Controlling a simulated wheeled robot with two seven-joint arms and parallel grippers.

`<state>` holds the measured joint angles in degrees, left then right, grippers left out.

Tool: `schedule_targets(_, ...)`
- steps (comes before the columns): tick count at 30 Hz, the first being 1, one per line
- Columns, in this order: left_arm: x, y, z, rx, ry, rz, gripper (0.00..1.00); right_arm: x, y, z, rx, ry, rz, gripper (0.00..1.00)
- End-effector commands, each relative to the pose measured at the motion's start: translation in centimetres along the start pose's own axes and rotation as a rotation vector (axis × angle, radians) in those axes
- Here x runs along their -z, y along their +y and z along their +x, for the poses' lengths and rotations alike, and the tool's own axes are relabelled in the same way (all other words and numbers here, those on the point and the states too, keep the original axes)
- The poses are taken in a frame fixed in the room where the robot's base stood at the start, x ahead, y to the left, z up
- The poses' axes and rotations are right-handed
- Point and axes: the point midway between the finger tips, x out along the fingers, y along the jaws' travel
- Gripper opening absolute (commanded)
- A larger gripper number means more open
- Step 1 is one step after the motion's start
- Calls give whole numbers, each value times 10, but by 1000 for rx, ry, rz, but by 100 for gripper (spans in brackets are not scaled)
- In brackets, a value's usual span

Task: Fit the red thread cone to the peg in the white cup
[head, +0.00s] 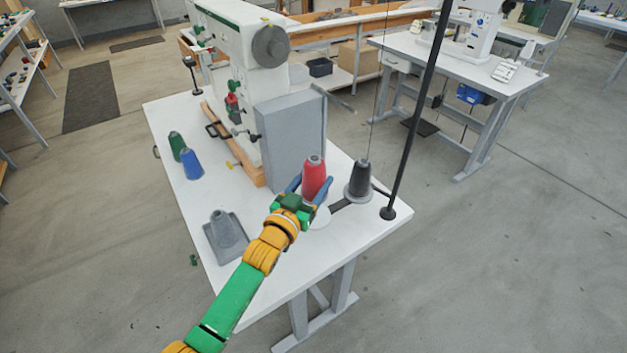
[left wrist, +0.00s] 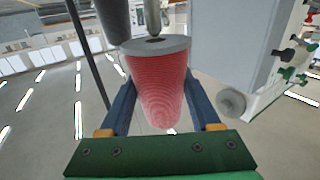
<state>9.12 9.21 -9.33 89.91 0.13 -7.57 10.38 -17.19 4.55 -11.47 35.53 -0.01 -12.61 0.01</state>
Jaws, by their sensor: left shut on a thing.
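The red thread cone (head: 314,180) stands narrow end up between the blue fingers of my left gripper (head: 308,194), which is shut on it. In the left wrist view the cone (left wrist: 160,90) appears inverted, its grey base and dark hole at the top. The left fingers (left wrist: 163,110) flank it. A grey peg (left wrist: 152,14) lines up closely with the hole; I cannot tell whether it has entered. The white cup (head: 320,218) shows just below the cone in the head view, partly hidden by the gripper. My right gripper is not in view.
A dark grey cone (head: 358,182) stands close right of the red one, beside a black pole (head: 400,150). A grey box (head: 290,135) of the machine stands close behind left. Green (head: 177,145) and blue (head: 191,163) cones and a grey stand (head: 226,235) are on the white table's left.

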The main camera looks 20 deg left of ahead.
Motion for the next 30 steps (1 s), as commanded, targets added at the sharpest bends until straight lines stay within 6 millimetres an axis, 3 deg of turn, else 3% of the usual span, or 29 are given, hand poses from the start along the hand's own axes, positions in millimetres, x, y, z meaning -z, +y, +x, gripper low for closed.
schedule_targets(30,-18,0,0,0,1,-1,0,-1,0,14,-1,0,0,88)
